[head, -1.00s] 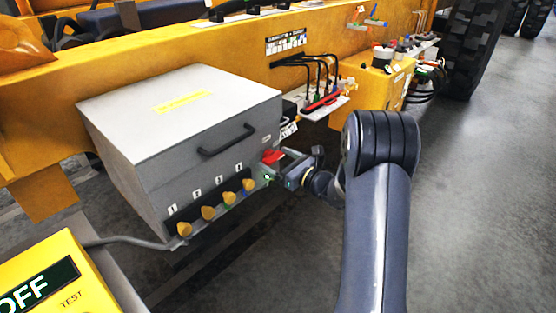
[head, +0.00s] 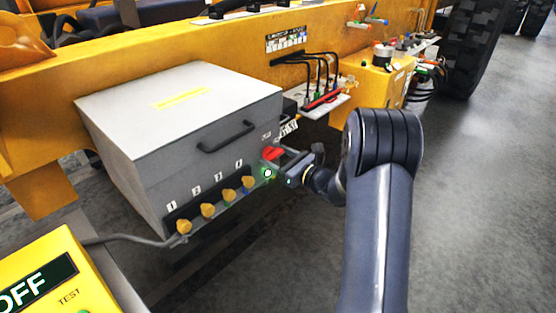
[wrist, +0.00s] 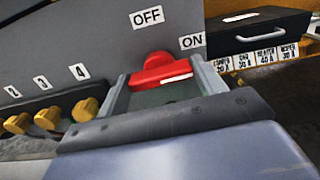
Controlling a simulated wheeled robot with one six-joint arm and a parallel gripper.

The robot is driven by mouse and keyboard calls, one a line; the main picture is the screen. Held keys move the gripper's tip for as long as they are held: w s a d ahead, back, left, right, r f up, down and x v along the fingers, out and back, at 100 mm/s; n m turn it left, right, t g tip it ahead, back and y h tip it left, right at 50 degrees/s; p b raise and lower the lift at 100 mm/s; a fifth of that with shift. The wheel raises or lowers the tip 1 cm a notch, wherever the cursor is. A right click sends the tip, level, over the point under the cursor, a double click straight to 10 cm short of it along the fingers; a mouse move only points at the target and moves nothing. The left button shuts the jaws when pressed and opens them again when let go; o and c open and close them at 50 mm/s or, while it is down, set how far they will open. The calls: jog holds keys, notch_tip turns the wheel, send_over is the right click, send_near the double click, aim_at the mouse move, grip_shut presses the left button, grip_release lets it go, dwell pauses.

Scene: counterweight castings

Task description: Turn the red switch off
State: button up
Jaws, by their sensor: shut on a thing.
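The red switch (wrist: 165,72) is a rotary handle on the grey box's front, at its right end. In the wrist view a white stripe marks the handle's right part, toward the ON label (wrist: 192,41); the OFF label (wrist: 147,16) is up and to the left. In the head view the switch (head: 272,154) shows just beyond the fingers. My gripper (head: 281,162) is shut on the red switch, with one grey finger on each side of the handle. The wrist camera's lower view is filled by my gripper's body, which hides the switch's lower part.
The grey box (head: 180,110) has a black handle (head: 228,137) and several yellow knobs (head: 208,211) left of the switch. A yellow box marked OFF and TEST (head: 60,270) stands at lower left. Open floor (head: 480,200) lies at right.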

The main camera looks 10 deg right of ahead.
jog(key=n+b, duration=1.7)
jog(key=b, duration=1.3)
jog(key=shift+f+b, duration=0.2)
jog(key=shift+b, duration=0.15)
jog(key=shift+r+n, duration=0.1)
jog(key=shift+n, duration=0.3)
jog(key=o, duration=1)
jog(key=shift+s, duration=0.1)
